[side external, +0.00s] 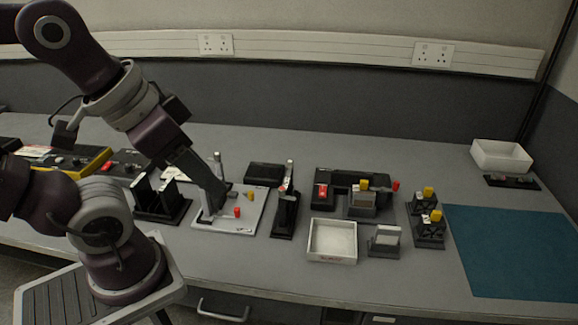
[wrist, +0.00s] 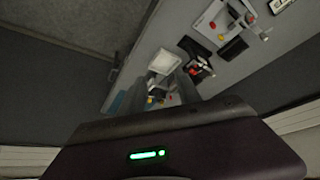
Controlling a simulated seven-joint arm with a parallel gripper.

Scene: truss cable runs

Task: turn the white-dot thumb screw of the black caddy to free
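My gripper (side external: 219,205) hangs over the light grey plate (side external: 208,222) in the side view, left of the middle of the bench. Its fingertips are small and dark there, and I cannot tell whether they are open or shut. I see nothing held in it. Several black fixtures could be the caddy: a slotted black holder (side external: 160,205) left of the plate, and a narrow black stand (side external: 284,215) right of it with a pale-topped post. No white dot on a thumb screw can be made out, so I cannot tell which is the caddy or how its screw is turned.
A white open tray (side external: 332,256) stands at the front middle, beside a grey block (side external: 384,240). Small black fixtures with yellow knobs (side external: 428,216) stand near the teal mat (side external: 510,250). A white bin (side external: 500,155) is at the back right. The mat is bare.

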